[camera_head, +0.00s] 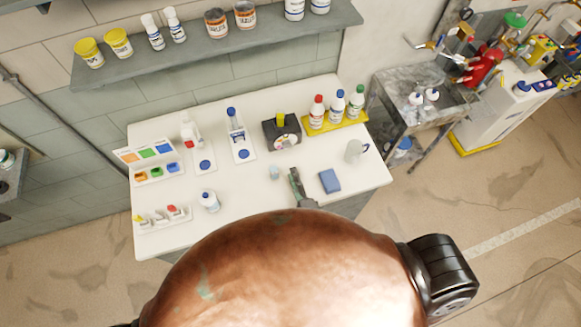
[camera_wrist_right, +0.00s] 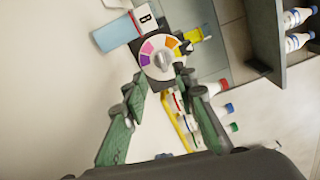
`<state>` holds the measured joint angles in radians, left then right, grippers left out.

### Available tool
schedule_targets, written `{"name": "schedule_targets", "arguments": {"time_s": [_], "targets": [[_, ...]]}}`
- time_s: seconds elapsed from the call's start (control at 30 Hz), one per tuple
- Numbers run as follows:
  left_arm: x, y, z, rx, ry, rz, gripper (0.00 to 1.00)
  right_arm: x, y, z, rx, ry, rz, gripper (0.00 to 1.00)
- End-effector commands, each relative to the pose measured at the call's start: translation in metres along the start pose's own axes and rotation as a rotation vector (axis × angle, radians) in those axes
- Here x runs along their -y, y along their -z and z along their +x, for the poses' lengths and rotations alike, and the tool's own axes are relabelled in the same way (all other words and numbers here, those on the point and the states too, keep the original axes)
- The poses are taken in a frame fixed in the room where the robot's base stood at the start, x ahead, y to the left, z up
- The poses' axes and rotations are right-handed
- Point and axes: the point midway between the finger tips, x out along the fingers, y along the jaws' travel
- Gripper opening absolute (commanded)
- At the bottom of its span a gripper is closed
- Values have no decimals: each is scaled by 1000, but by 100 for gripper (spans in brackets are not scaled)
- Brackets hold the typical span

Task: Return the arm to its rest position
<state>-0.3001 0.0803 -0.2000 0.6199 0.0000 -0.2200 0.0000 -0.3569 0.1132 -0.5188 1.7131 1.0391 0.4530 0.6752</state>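My right gripper (camera_head: 297,180) shows over the front middle of the white table (camera_head: 255,205), left of a blue block. In the right wrist view its two green-padded fingers (camera_wrist_right: 160,80) are spread apart with nothing held between them. A black device with a coloured dial (camera_head: 283,132) stands beyond the gripper on the table. It also shows in the right wrist view (camera_wrist_right: 160,60), past the fingertips and apart from them as far as I can tell. My right arm behind the gripper is mostly hidden in the head view. My left gripper is not in view.
Bottles with red, blue and green caps stand on a yellow tray (camera_head: 323,130). A shelf (camera_head: 210,50) hangs above the table.

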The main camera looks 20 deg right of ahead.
Motion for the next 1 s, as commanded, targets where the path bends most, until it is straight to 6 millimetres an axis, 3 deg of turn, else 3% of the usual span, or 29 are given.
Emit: {"name": "schedule_targets", "arguments": {"time_s": [0.77,0.87,1.0], "targets": [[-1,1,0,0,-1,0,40,3,-3,-5,19,-4,-18,26],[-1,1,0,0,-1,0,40,11,-12,-2,82,-18,-87,26],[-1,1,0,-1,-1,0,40,25,-32,-2,250,-69,-302,26]]}}
